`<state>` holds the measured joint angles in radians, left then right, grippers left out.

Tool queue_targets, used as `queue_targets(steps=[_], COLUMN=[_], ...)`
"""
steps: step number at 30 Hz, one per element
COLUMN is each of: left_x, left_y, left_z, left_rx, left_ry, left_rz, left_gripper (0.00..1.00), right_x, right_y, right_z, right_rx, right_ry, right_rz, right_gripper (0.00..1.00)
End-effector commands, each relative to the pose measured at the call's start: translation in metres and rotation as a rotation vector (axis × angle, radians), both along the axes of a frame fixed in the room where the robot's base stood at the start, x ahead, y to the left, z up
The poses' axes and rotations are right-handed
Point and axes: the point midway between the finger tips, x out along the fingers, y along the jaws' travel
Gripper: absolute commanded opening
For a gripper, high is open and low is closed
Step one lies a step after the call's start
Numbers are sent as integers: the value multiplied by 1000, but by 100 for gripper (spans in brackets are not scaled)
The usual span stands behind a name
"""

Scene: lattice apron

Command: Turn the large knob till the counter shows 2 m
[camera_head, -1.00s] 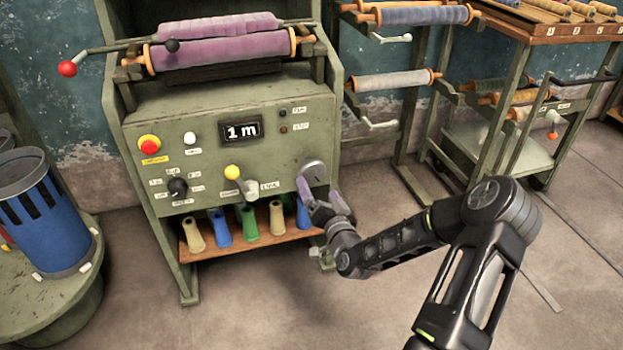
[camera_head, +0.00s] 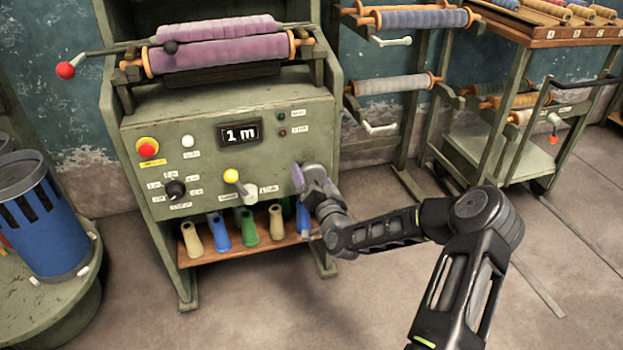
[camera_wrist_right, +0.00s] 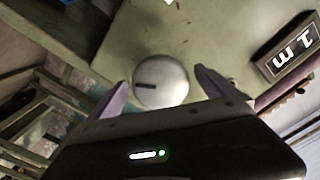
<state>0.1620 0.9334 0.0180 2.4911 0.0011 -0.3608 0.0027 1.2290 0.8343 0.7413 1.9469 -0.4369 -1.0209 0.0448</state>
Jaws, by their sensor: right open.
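The counter (camera_head: 240,133) on the green machine's front panel reads "1 m"; it also shows at the right of the right wrist view (camera_wrist_right: 287,57). The large knob is a round pale metal disc with a dark mark (camera_wrist_right: 161,82) in the right wrist view. In the head view my right gripper (camera_head: 306,176) covers it at the panel's right side. In the wrist view the gripper (camera_wrist_right: 160,92) is open, with its two purple fingers on either side of the knob. I cannot tell whether they touch it. My left gripper is not in view.
Several coloured cones stand on a wooden shelf (camera_head: 262,249) below. A blue basket (camera_head: 45,225) stands at the left.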

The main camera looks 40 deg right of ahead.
Motion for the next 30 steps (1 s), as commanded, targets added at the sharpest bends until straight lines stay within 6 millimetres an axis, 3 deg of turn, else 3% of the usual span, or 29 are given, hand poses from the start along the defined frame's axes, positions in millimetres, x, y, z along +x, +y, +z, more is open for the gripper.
queue_targets(steps=[12, 30], left_x=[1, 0], left_y=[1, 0], left_z=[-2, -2], left_rx=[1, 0], left_ry=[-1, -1], left_rz=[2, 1], left_gripper=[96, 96], right_x=[10, 9], right_y=[-3, -3], right_z=[0, 0], right_rx=[1, 1], right_ry=[0, 0], right_rz=[1, -1], right_gripper=[94, 45])
